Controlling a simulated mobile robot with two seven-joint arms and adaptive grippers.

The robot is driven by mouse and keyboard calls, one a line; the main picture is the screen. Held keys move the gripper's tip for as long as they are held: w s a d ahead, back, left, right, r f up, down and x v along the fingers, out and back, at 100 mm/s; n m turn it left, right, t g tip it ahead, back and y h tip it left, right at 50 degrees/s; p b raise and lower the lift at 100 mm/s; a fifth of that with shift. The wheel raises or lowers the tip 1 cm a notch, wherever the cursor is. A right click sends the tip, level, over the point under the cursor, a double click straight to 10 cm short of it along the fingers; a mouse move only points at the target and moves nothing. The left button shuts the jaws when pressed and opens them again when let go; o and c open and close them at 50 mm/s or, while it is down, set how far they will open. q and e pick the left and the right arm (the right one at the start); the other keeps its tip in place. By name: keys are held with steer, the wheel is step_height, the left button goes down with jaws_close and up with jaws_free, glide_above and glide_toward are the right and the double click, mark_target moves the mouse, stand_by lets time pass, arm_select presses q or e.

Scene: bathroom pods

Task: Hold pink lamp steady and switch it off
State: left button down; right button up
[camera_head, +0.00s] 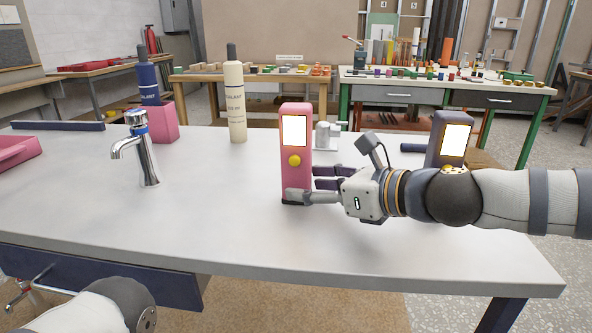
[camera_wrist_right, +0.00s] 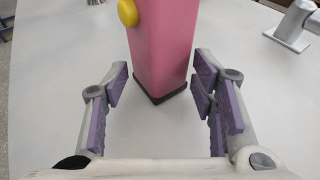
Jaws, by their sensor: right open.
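The pink lamp (camera_head: 296,178) stands upright on the grey table. Its white panel (camera_head: 294,130) is bright, and a round yellow button (camera_head: 294,160) sits below it. In the right wrist view the lamp (camera_wrist_right: 163,45) shows its lower body, dark base and the yellow button (camera_wrist_right: 128,12). My right gripper (camera_head: 303,184) is open low at the lamp's right side, one finger in front of its base. In the wrist view its fingers (camera_wrist_right: 160,78) spread to either side of the lamp's near corner, with gaps on both sides. My left gripper is out of view.
A chrome tap (camera_head: 140,150), a pink block (camera_head: 160,122) and a cream bottle (camera_head: 235,100) stand to the left. A small metal fitting (camera_head: 325,136) is behind the lamp. A dark lamp-like device (camera_head: 436,140) stands behind my right arm. The table's front middle is clear.

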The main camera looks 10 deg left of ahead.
steer(key=shift+x, duration=1.15)
steer(key=shift+r, duration=0.1)
steer(key=c, duration=0.9)
steer(key=shift+o, duration=0.2)
